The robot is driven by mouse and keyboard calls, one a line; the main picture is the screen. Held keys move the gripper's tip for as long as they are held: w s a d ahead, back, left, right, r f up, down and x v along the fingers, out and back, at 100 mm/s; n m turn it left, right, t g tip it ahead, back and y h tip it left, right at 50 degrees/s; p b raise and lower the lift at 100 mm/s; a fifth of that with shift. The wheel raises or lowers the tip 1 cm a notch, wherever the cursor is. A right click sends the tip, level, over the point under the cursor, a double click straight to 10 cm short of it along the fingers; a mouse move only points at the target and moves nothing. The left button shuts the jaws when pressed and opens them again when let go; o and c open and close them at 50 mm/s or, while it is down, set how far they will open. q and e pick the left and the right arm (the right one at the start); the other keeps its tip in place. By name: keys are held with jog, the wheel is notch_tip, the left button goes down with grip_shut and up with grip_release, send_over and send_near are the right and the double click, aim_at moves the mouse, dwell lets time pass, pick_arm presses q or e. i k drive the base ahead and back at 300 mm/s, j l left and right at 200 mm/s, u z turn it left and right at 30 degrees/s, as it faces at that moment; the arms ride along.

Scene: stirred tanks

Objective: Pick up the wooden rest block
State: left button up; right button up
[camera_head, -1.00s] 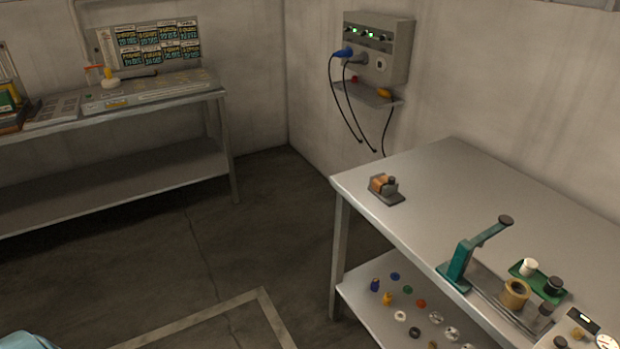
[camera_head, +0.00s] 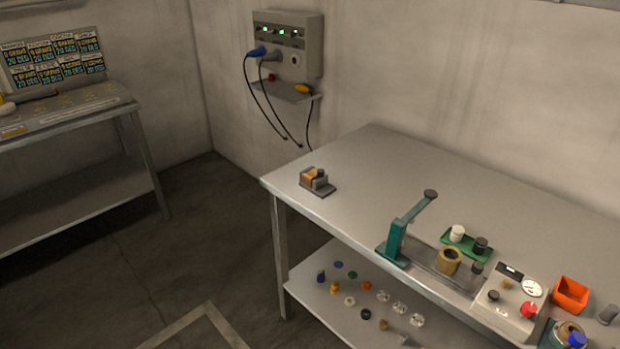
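I cannot tell for sure which thing is the wooden rest block. A small orange-brown block (camera_head: 310,177) sits with a dark part on a grey base plate near the left corner of the metal table. A tan, wood-coloured piece with a round opening (camera_head: 447,265) stands farther right, near the front edge by the green lever press (camera_head: 394,243). Neither of my grippers is in view.
The metal table (camera_head: 378,155) has much bare top at the back. A green tray (camera_head: 457,248), an instrument box (camera_head: 505,308) and an orange bin (camera_head: 571,293) stand at its right. Small caps and rings lie on the lower shelf (camera_head: 312,294). Wall box cables (camera_head: 262,97) hang behind.

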aim_at(308, 177)
jog(key=i+j, duration=0.95)
jog(key=z, duration=1.35)
